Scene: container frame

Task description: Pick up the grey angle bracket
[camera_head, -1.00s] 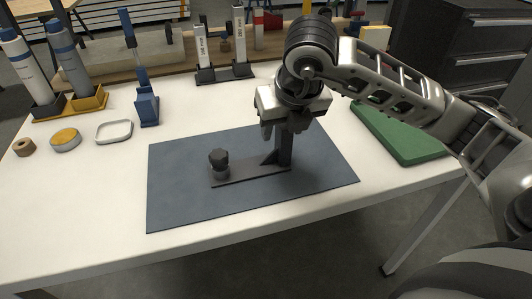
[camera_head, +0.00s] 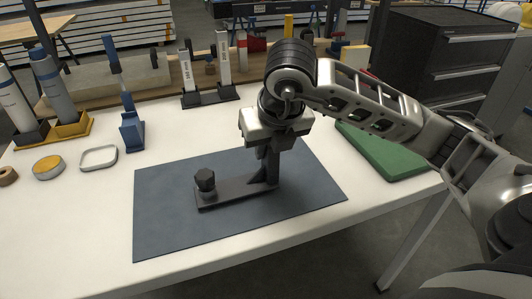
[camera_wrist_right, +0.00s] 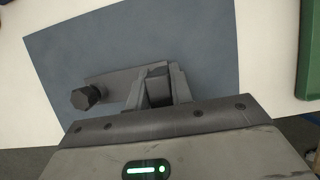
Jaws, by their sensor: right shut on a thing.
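The grey angle bracket (camera_head: 232,193) is at the middle of the dark blue-grey mat (camera_head: 165,225), with its long flat arm pointing left and its short arm upright at the right end. A dark faceted knob (camera_head: 205,180) stands at the left end of the flat arm. My right gripper (camera_head: 268,150) is above the right end, shut on the bracket's upright arm. In the right wrist view, the fingers (camera_wrist_right: 160,88) flank the upright and the bracket's flat arm (camera_wrist_right: 112,82) extends left. I cannot tell whether the bracket touches the mat. My left gripper is not in view.
A green case (camera_head: 385,150) lies right of the mat. A grey rack (camera_head: 210,96) stands behind. The mat's front is clear.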

